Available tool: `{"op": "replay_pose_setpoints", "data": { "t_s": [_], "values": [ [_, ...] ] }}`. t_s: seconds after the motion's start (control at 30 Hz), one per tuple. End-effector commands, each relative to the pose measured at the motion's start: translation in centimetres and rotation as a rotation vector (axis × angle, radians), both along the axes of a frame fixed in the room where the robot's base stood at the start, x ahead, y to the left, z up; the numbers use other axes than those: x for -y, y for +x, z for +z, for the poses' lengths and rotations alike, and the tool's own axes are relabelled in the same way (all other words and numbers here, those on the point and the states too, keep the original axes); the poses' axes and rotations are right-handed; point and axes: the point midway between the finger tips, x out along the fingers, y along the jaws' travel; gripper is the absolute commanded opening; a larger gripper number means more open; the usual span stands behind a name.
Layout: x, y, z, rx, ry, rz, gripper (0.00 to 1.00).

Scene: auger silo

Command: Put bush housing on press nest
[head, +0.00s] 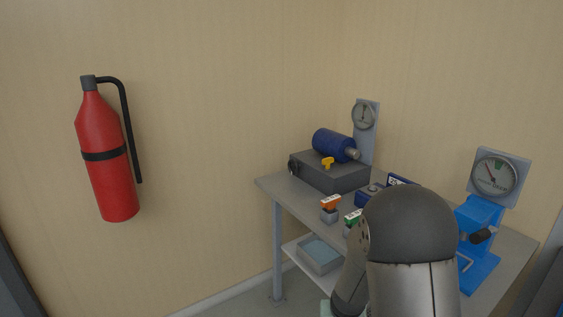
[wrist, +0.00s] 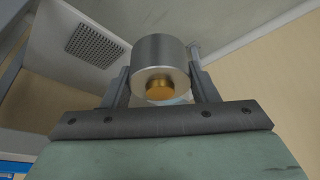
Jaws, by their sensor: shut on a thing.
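My gripper (wrist: 160,76) is shut on the bush housing (wrist: 158,52) in the wrist view. The housing is a grey metal cylinder with a brass-coloured centre, held between the two fingers. In the head view my arm hides the gripper and the housing. A blue press (head: 477,243) with a dark handle stands at the right of the bench. I cannot make out its nest clearly; my arm covers the area to its left.
The grey bench (head: 288,196) holds a dark box with a blue motor (head: 333,144), a second gauge (head: 363,116), and small blocks with orange (head: 330,202) and green tops. A round gauge (head: 494,175) stands behind the press. A tray (head: 320,254) sits on the lower shelf.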

Motion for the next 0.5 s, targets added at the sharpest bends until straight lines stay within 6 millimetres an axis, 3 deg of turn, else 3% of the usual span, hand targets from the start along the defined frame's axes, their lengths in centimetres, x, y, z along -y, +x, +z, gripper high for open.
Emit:
{"op": "replay_pose_setpoints", "data": {
  "t_s": [0.2,0.5],
  "values": [
    [-0.2,-2.8,-1.4,0.002,0.001,0.068,0.1],
    [-0.4,-3.3,-1.6,0.003,0.0,0.086,0.1]
  ]
}}
